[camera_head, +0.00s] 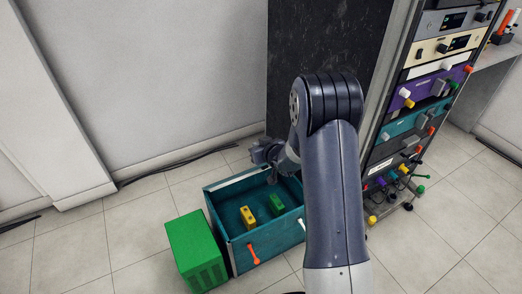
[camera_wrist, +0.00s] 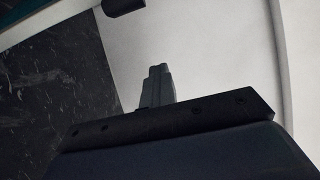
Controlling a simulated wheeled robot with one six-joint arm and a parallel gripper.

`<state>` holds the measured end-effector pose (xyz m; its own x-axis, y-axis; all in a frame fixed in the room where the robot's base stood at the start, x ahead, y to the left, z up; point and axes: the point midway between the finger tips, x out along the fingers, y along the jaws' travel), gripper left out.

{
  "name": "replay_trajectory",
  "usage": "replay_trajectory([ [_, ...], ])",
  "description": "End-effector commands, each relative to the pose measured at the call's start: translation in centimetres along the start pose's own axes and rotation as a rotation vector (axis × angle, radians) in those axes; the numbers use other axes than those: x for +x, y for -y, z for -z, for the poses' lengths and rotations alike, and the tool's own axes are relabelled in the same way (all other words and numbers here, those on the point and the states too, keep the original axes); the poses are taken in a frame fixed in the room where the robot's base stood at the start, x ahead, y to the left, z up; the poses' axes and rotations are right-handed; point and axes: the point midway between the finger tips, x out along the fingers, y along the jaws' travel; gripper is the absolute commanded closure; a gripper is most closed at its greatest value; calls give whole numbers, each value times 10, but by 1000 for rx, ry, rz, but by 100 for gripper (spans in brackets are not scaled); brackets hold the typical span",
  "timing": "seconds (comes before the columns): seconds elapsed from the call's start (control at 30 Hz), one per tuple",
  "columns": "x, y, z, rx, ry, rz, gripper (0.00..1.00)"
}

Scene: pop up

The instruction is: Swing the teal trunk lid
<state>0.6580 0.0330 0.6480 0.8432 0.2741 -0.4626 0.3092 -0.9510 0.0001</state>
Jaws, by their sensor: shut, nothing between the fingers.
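The teal trunk (camera_head: 232,247) stands on the floor in the head view, its top open and its inside showing. A yellow block (camera_head: 248,217) and a green block (camera_head: 276,204) lie inside. An orange handle (camera_head: 253,254) and a white handle (camera_head: 301,224) are on its front. A pale strip runs along its back edge; I cannot clearly make out the lid. My gripper (camera_head: 262,153) is by the trunk's far edge, partly hidden by my arm; I cannot tell if it touches. In the wrist view my gripper's fingers (camera_wrist: 156,73) are together and empty.
A bright green box (camera_head: 194,250) stands close against the trunk's left side. A rack of coloured panels with knobs (camera_head: 415,115) stands at the right. A dark panel (camera_head: 290,45) and a pale wall (camera_head: 165,75) are behind. Tiled floor (camera_head: 75,245) is clear at the left.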

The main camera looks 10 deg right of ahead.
Motion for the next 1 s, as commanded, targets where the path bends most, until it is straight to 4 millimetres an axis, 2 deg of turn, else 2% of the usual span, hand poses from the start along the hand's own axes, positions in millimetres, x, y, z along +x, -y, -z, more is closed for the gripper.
replay_trajectory([
  [0.2,8,0,17,0,0,1,100],
  [0.57,11,0,18,0,0,0,100],
  [0.87,11,0,18,0,0,0,77],
  [1.0,11,0,18,0,0,0,76],
])
